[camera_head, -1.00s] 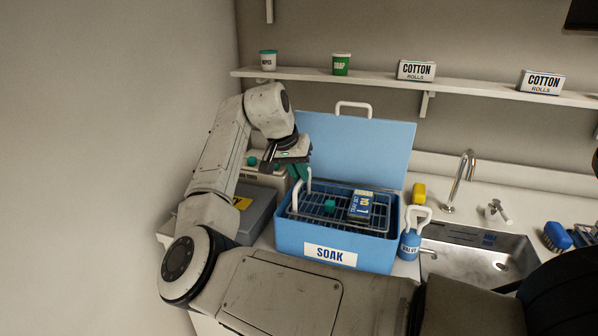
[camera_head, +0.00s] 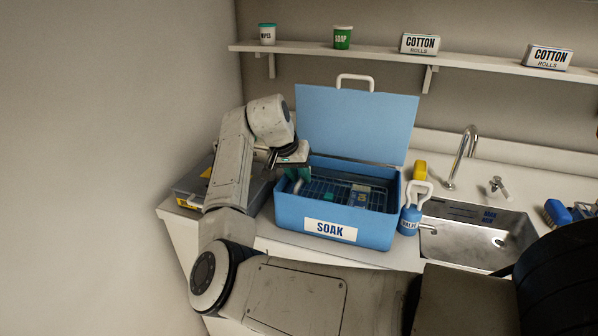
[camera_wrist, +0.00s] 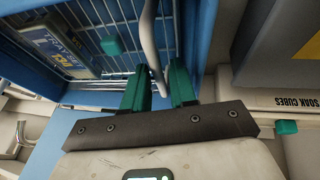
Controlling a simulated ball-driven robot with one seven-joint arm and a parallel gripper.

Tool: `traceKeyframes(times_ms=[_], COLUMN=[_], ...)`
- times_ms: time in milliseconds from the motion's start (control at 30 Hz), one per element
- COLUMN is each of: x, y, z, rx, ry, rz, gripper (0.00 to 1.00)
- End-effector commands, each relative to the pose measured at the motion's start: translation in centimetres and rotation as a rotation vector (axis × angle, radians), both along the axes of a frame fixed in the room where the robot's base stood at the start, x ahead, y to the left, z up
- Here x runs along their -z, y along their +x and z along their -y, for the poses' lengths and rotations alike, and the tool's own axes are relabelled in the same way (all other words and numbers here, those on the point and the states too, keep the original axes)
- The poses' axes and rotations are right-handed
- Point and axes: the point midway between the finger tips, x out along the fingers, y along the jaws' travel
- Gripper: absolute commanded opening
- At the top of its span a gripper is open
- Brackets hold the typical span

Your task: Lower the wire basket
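The wire basket (camera_head: 318,187) sits low inside the blue SOAK tub (camera_head: 285,212), its rim below the tub's edge. The basket also shows in the wrist view (camera_wrist: 96,14). It holds a blue labelled packet (camera_wrist: 58,50) and a small green cube (camera_wrist: 112,46). My gripper (camera_head: 297,172) is at the tub's left end. Whether the basket touches the tub floor is hidden.
The tub's lid (camera_head: 360,120) stands open behind it. A blue bottle (camera_head: 410,215), a yellow item (camera_head: 419,170) and a sink (camera_head: 470,240) are to the right. A grey box (camera_head: 258,193) stands left. A shelf (camera_head: 375,53) runs above.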

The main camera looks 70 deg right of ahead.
Motion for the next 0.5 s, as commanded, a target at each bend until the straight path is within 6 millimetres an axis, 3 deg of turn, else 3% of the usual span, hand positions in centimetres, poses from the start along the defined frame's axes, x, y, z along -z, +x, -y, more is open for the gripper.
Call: traceKeyframes(times_ms=[100,367,500], x=[-0.2,-0.4,-1.5], y=[0.0,0.0,0.3], z=[0.0,0.0,-0.5], rx=[0.001,0.001,0.000], ry=[-0.002,-0.004,-0.005], rz=[0.001,0.001,0.002], gripper=[0.38,0.38,0.38])
